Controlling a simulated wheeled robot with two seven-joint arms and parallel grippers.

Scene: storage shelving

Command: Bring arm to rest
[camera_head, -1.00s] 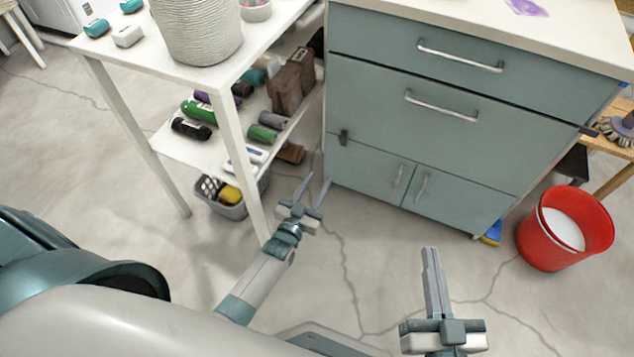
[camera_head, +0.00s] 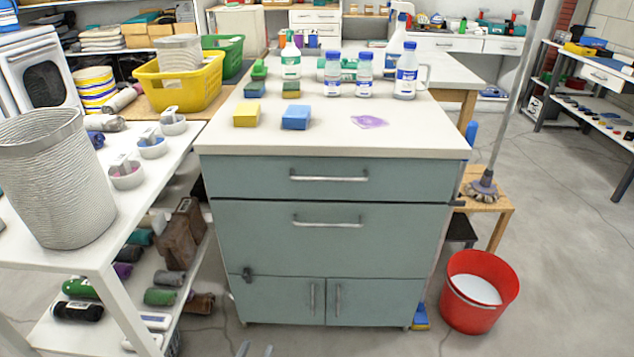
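Only the two grey fingertips of my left gripper (camera_head: 256,350) show, at the bottom edge, in front of the teal cabinet (camera_head: 330,240). They stand apart with nothing visible between them. The rest of the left arm is below the picture. My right gripper and arm are not in view.
A white shelf table (camera_head: 150,215) with a ribbed basket (camera_head: 55,180) stands at the left. A red bucket (camera_head: 480,315) stands on the floor right of the cabinet. Open floor lies at the right.

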